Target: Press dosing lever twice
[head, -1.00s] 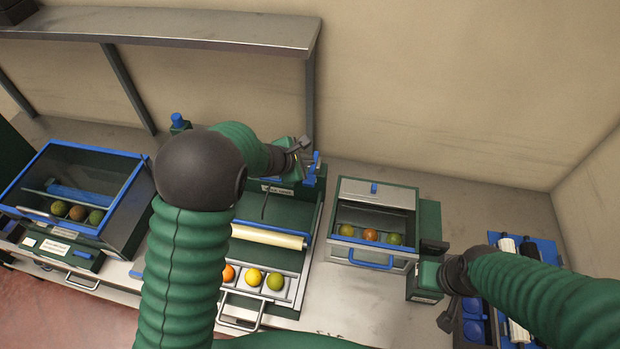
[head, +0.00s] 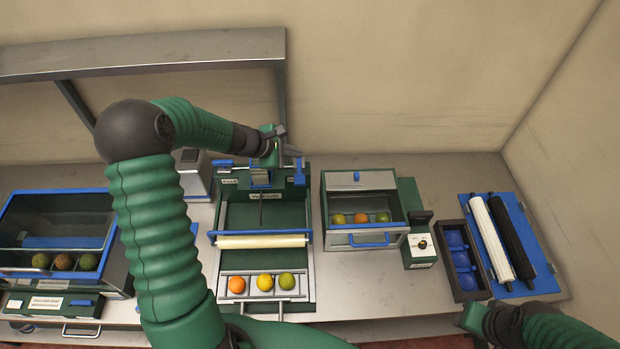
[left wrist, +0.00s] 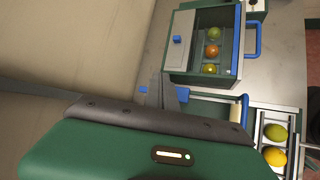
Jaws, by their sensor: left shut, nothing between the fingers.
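The middle station (head: 308,207) is a dark green machine with a cream roller (head: 262,242) and a tray of fruit at its front. A blue lever-like part (head: 299,174) stands at its back right; I cannot tell for certain that it is the dosing lever. My left gripper (head: 279,150) is shut and empty above the station's back edge, close to the blue part. Contact cannot be told. In the left wrist view, the fingers (left wrist: 164,92) show beside blue parts, and the gripper's housing hides much of the station. My right gripper (head: 474,318) is at the bottom right, its jaws unclear.
A glass-fronted box with fruit (head: 360,181) stands right of the station, with a small control box (head: 420,250) beside it. A blue-cupped tray (head: 447,232) and a blue board with rollers (head: 535,240) lie further right. A fruit cabinet (head: 105,200) stands left. A shelf (head: 140,52) hangs behind.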

